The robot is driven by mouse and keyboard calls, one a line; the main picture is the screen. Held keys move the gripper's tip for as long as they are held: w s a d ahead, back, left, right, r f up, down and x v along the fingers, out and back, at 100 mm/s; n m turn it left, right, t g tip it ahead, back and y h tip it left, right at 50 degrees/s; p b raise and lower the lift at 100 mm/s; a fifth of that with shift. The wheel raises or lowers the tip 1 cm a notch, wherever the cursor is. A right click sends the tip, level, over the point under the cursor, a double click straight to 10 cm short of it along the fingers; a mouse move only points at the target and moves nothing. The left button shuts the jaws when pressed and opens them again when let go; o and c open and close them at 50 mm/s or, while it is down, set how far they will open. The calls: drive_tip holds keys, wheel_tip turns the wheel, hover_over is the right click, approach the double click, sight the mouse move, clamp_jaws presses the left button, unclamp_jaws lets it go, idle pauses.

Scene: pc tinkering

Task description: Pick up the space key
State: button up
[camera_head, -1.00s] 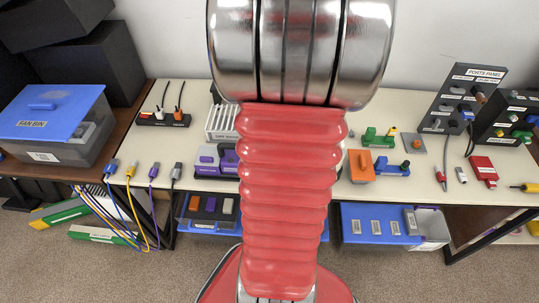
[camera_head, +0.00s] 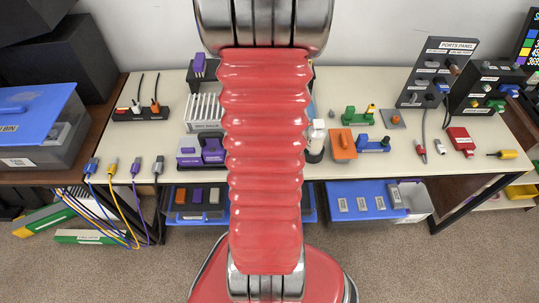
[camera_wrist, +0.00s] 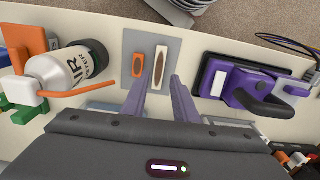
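In the wrist view my gripper (camera_wrist: 158,92) is open and empty. Its two grey-purple fingers point at a grey plate (camera_wrist: 172,48) on the table. On the plate lie a small orange piece (camera_wrist: 138,65) and a longer white-edged brown piece (camera_wrist: 159,66), side by side just beyond the fingertips. I cannot read a label on either, so I cannot tell whether one is the space key. In the head view my red arm covers the middle of the table, and my gripper and the plate are hidden behind it.
The ports panel (camera_head: 437,72) stands at the right back of the table. Blue bins (camera_head: 365,200) sit below the table's front.

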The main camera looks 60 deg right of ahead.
drive_tip(key=shift+f, duration=0.75)
drive_tip(key=shift+f, duration=0.15)
drive_tip(key=shift+d+f, duration=0.2)
drive_tip(key=shift+f, duration=2.25)
drive_tip(key=shift+c, duration=0.7)
clamp_jaws()
